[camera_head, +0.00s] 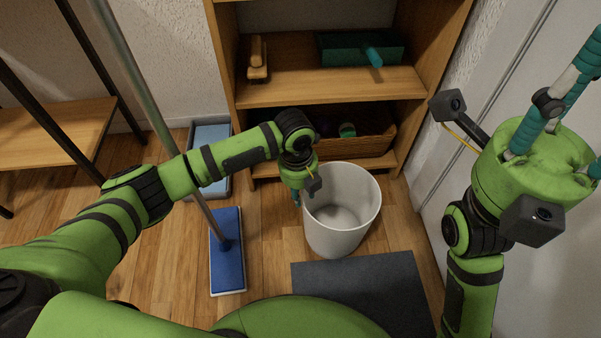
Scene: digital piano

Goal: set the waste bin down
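The white waste bin (345,232) is upright in front of the shelf, at the back edge of the dark mat. Its open top faces me and the inside looks empty. I cannot tell whether its base touches the floor. My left gripper (297,197) points down at the bin's left rim. One teal finger shows just outside the rim; the rest is hidden by the wrist, so its grip cannot be told. My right gripper (575,95) is raised at the right, well away from the bin, with teal fingers pointing up and partly out of frame.
The wooden shelf (330,88) holds a brush (258,58), a green dustpan (345,48) and a wicker basket (375,135). A blue flat mop (228,265) stands left of the bin, near a light-blue tub (209,135). The dark mat (365,285) lies in front.

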